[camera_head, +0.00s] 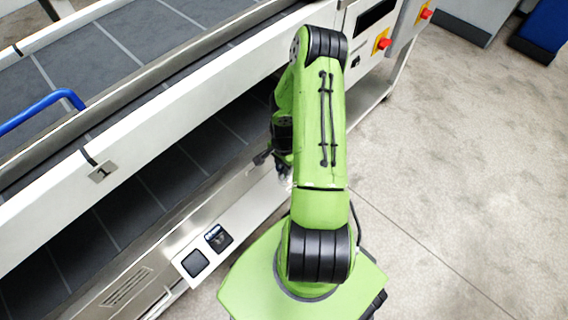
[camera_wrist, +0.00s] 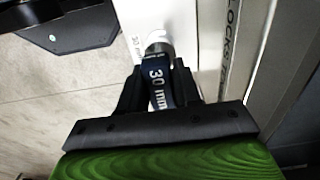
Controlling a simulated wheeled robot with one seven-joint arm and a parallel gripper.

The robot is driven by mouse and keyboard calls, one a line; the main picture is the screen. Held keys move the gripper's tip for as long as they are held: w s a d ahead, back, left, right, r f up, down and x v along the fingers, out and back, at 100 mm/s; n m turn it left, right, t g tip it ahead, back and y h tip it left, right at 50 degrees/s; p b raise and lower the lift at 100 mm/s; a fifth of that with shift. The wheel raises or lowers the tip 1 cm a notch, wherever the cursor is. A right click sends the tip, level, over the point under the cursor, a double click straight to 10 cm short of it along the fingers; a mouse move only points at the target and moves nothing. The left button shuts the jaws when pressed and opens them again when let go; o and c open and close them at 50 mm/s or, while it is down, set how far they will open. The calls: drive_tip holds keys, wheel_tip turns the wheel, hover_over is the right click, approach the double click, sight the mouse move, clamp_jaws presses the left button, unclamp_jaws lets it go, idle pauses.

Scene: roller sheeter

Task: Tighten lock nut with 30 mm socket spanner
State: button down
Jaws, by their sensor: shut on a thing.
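In the wrist view, my gripper (camera_wrist: 160,92) is shut on the 30 mm socket spanner (camera_wrist: 157,75). The spanner has a dark blue handle printed "30 mm" and a silver metal socket end (camera_wrist: 158,42) pointing away from my gripper. White machine surface with small "30 mm" lettering lies just beyond the socket. I cannot make out the lock nut in either view. In the head view, my green arm hides most of its own end; a dark part of my gripper (camera_head: 262,157) shows beside the machine's lower frame.
The roller sheeter's white side rail (camera_head: 140,135) with a number 1 plate runs diagonally at left. A blue handle (camera_head: 42,110) sits above it. Red buttons (camera_head: 382,44) are at top right.

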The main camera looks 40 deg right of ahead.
drive_tip(key=shift+f+b, duration=0.6)
drive_tip(key=shift+f, duration=0.55)
